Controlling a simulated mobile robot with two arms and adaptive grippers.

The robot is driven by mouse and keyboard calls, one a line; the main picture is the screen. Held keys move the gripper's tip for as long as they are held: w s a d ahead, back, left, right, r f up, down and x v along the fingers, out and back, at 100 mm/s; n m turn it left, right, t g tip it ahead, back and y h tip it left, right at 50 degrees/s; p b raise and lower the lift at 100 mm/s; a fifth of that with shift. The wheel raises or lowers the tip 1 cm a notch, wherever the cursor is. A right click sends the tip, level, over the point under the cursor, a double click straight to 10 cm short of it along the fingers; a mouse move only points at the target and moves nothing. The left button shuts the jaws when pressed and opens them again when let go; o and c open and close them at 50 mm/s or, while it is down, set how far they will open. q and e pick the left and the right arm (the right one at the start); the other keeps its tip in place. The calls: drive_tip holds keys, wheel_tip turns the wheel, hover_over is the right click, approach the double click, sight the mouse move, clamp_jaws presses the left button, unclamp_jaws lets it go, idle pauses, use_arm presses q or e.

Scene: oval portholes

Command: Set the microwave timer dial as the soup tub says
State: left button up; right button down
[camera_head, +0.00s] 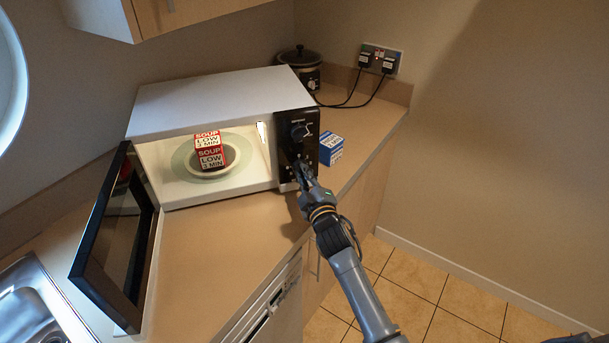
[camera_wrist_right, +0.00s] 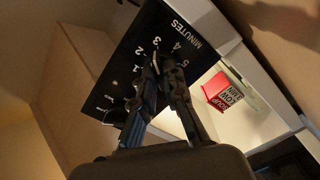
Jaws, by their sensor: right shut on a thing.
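The microwave (camera_head: 215,95) stands on the counter with its door open to the left. My right gripper (camera_head: 303,174) is at the lower part of the black control panel (camera_head: 286,150), shut on the timer dial. My left gripper is out of view.
An upper dial (camera_head: 299,131) sits above my right gripper. A blue and white box (camera_head: 330,148) stands right of the microwave. The open door (camera_head: 115,240) reaches over the counter front. A dark pot (camera_head: 301,68) and plugged-in socket (camera_head: 381,59) are behind; a sink (camera_head: 35,310) is lower left.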

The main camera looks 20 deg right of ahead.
drive_tip(key=shift+w+r+m, duration=0.1)
drive_tip(key=shift+r+m, duration=0.25)
drive_tip(key=shift+m, duration=0.45)
drive_tip(key=shift+r, duration=0.1)
drive_tip(key=c, duration=0.9)
unclamp_jaws()
drive_tip(key=shift+a, duration=0.1)
drive_tip(key=shift+o, duration=0.3)
drive_tip(key=shift+w+f, duration=0.1)
drive_tip(key=shift+f, duration=0.25)
drive_tip(key=s, duration=1.2)
